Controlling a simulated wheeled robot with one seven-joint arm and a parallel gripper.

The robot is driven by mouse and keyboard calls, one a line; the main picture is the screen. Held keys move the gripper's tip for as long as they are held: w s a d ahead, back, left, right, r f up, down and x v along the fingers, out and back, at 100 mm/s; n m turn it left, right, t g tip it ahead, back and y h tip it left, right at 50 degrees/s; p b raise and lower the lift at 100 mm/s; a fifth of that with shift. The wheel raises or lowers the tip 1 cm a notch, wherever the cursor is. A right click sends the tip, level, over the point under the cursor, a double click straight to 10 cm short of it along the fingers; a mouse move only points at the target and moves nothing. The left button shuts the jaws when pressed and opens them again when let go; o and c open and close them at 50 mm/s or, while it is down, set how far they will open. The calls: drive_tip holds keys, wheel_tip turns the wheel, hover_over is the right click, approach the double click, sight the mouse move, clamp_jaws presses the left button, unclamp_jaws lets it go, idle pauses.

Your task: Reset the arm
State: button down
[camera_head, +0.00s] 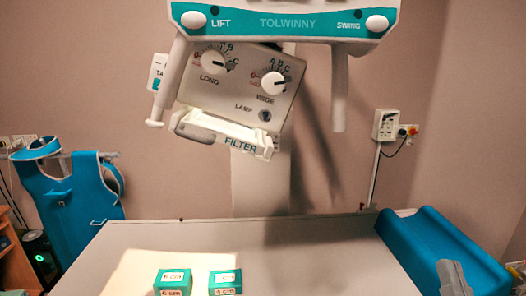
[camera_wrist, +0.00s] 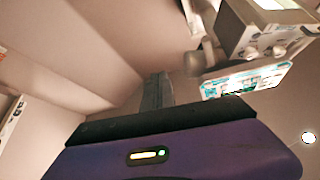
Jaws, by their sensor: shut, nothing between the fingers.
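My gripper (camera_wrist: 157,90) shows in the wrist view, with its grey fingers together beyond the purple and black body at the bottom. Nothing is between the fingers, and they point up in the picture toward bare wall and ceiling.
In the head view, the scanner head (camera_head: 240,90) hangs over the grey table (camera_head: 300,250); its panel is tilted. Two small green boxes, one left (camera_head: 173,281) and one right (camera_head: 225,281), sit on the table. A teal cushion (camera_head: 435,250) lies along its right side. A blue apron (camera_head: 75,200) hangs left.

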drive_tip(key=s+a+f+n+g+y, duration=0.2)
drive_tip(key=s+a+f+g, duration=0.2)
drive_tip(key=s+f, duration=0.7)
drive_tip(key=s+a+f+n+g+y, duration=0.2)
drive_tip(key=s+a+f+n+g, duration=0.1)
drive_tip(key=s+f, duration=0.9)
drive_tip(key=shift+s+a+g+y, duration=0.35)
drive_tip(key=shift+s+g, duration=0.35)
drive_tip(key=shift+s, duration=0.45)
